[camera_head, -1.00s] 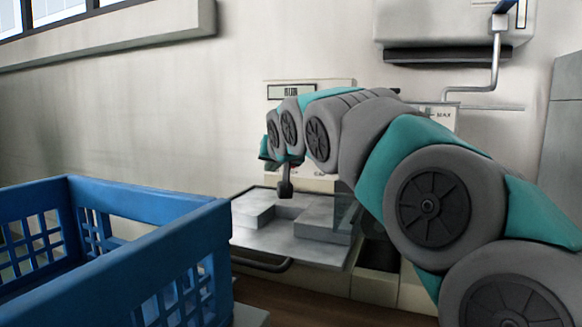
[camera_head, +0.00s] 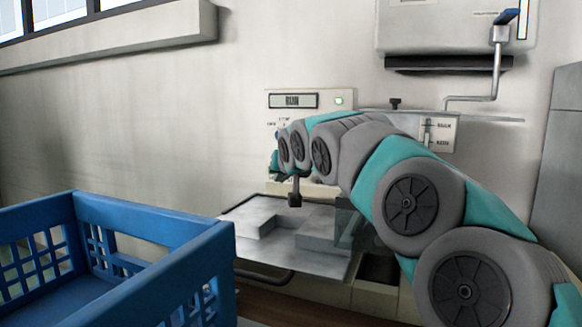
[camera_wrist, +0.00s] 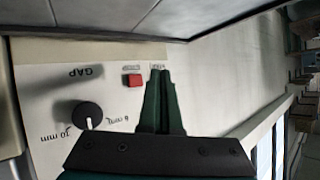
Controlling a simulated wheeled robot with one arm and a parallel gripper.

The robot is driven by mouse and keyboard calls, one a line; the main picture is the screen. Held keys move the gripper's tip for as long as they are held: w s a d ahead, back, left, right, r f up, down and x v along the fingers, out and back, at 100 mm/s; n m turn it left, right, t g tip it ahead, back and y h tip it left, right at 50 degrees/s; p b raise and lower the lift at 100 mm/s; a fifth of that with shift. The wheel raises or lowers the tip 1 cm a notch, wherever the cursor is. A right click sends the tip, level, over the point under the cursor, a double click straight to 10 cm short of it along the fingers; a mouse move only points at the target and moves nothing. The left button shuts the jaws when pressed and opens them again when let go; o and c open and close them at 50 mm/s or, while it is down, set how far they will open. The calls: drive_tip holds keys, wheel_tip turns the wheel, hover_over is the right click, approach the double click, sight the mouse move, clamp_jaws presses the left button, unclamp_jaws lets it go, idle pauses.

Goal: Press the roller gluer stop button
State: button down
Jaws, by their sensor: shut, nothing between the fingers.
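The roller gluer's panel (camera_head: 276,112) is at the back centre of the head view, with a display (camera_head: 293,101) that appears to read "RUN" and a lit green lamp (camera_head: 339,100). My arm covers much of its lower part. In the wrist view the panel (camera_wrist: 45,100) appears upside down. It carries a small red button (camera_wrist: 132,80) and a black knob (camera_wrist: 88,115) marked GAP. My gripper (camera_wrist: 159,72) is shut and empty, its tips just right of the red button in that view. The fingers hide the spot by a second small label. Contact with the panel cannot be told.
A grey metal tray (camera_head: 330,262) juts out below the panel. A blue crate (camera_head: 155,222) fills the lower left. A wall-mounted unit with a crank handle (camera_head: 490,75) is at the upper right. A slider plate (camera_head: 438,132) stands right of the panel.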

drive_tip(key=shift+w+d+p, duration=0.3)
drive_tip(key=shift+w+p, duration=0.25)
drive_tip(key=shift+w, duration=0.4)
drive_tip(key=shift+w+d+p, duration=0.3)
drive_tip(key=shift+w+p, duration=0.2)
drive_tip(key=shift+w, duration=0.4)
drive_tip(key=shift+w+d, duration=0.1)
drive_tip(key=shift+w, duration=0.05)
idle(0.6)
drive_tip(key=shift+w+d+p, duration=0.1)
drive_tip(key=shift+w+p, duration=0.15)
drive_tip(key=shift+p, duration=0.05)
drive_tip(key=shift+w+d+p, duration=0.15)
drive_tip(key=shift+w+p, duration=0.2)
drive_tip(key=shift+w, duration=0.1)
idle(0.7)
drive_tip(key=shift+s, duration=0.1)
drive_tip(key=shift+s+a+b, duration=0.3)
drive_tip(key=shift+s+b, duration=0.4)
drive_tip(key=shift+s, duration=0.05)
drive_tip(key=shift+s, duration=0.1)
